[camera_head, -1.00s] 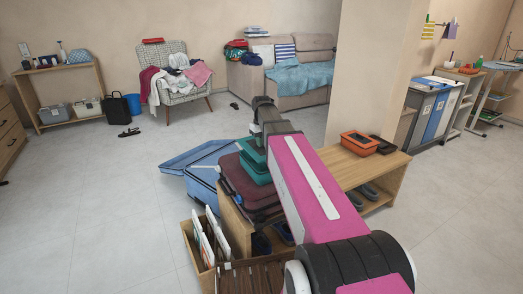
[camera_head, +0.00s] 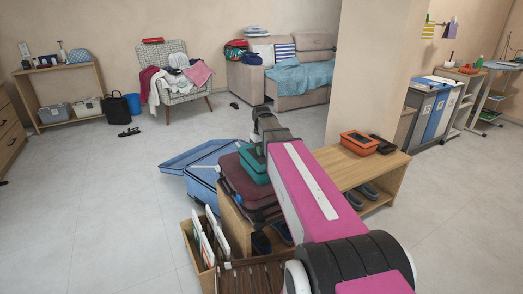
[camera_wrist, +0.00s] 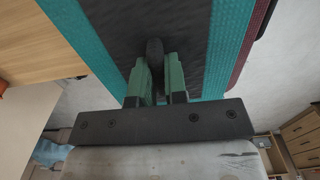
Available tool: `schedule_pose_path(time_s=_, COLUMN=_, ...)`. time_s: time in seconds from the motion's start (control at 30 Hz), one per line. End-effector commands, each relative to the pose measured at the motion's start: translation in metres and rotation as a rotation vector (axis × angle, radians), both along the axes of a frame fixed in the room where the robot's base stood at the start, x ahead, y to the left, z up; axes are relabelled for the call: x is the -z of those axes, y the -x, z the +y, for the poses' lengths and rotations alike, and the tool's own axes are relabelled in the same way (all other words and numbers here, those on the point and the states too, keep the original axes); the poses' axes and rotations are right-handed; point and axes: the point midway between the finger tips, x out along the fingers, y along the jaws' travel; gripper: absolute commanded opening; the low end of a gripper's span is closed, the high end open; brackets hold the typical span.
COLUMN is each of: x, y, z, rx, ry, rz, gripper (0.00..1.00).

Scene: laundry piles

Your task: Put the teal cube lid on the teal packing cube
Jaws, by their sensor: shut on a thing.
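The teal packing cube (camera_head: 254,169) sits on a maroon suitcase, partly hidden behind my arm in the head view. The teal cube lid (camera_wrist: 222,45) fills the top of the wrist view as a dark panel with teal borders. My gripper (camera_wrist: 163,65) is shut on the dark grip at the middle of the lid. In the head view the lid is low over the cube and looks level with its top. Whether it is fully seated, and how its edges line up, cannot be told.
The maroon suitcase (camera_head: 232,187) lies on a wooden bench (camera_head: 345,168) beside an open blue suitcase (camera_head: 203,170). An orange box (camera_head: 355,143) sits on the bench to the right. A wooden crate (camera_head: 197,251) with white boards stands in front.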

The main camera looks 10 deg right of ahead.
Motion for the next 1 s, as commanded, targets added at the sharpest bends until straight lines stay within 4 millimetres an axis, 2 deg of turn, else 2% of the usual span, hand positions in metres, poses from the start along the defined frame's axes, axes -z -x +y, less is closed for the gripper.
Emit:
schedule_pose_path(time_s=0.27, x=0.004, y=0.0, z=0.0, rx=0.0, ry=0.0, rz=0.0, gripper=0.0)
schedule_pose_path(time_s=0.3, x=0.004, y=0.0, z=0.0, rx=0.0, ry=0.0, rz=0.0, gripper=0.26)
schedule_pose_path(time_s=0.33, x=0.004, y=0.0, z=0.0, rx=0.0, ry=0.0, rz=0.0, gripper=0.36)
schedule_pose_path(time_s=0.37, x=0.004, y=0.0, z=0.0, rx=0.0, ry=0.0, rz=0.0, gripper=0.39)
schedule_pose_path(time_s=0.73, x=0.0, y=0.0, z=0.0, rx=0.0, ry=0.0, rz=-0.001, gripper=0.39)
schedule_pose_path(time_s=0.87, x=-0.014, y=0.0, z=0.0, rx=0.0, ry=0.0, rz=-0.002, gripper=0.39)
schedule_pose_path(time_s=1.0, x=-0.036, y=0.0, z=0.0, rx=0.0, ry=0.0, rz=-0.003, gripper=0.39)
